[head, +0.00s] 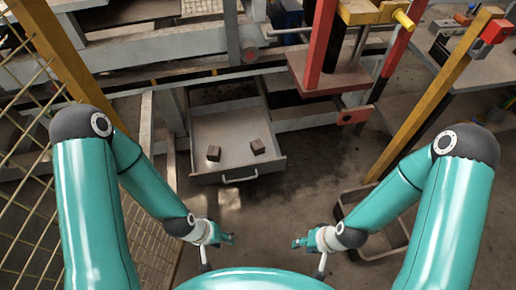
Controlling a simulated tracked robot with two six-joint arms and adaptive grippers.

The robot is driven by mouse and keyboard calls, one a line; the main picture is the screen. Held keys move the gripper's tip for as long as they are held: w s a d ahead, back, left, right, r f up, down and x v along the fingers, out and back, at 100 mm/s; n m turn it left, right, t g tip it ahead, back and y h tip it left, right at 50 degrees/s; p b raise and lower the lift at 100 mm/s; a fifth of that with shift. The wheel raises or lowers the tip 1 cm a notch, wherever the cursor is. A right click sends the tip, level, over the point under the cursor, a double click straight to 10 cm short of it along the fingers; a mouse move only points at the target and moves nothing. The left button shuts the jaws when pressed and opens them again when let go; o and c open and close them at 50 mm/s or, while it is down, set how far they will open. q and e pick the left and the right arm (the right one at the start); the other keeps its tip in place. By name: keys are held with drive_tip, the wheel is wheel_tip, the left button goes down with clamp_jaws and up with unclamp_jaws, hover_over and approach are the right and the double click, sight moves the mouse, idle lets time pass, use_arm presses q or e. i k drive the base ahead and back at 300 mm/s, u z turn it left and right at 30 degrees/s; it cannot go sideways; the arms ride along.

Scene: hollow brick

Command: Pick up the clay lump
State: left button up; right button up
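Two small brown blocks lie apart in a shallow grey open drawer (205,128): the left block (213,153) and the right block (257,146). Both look like lumps of clay, and I cannot tell which one the task means. My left gripper (221,239) is below the drawer in the head view, apart from both blocks. My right gripper (303,243) faces it from the right, also apart from the blocks. Both grippers look empty. They are too small to tell whether their fingers are open or shut.
A red and yellow press frame (325,45) stands behind the drawer to the right. A wire mesh fence (25,170) is at the left. An open bin (385,240) stands on the floor behind my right arm. Bare floor (262,205) lies in front of the drawer.

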sight(257, 147)
drive_tip(key=k, duration=1.2)
drive_tip(key=z, duration=0.4)
drive_tip(key=i, duration=2.25)
drive_tip(key=u, duration=0.8)
drive_tip(key=k, duration=0.75)
drive_tip(key=u, duration=0.2)
drive_tip(key=i, duration=0.55)
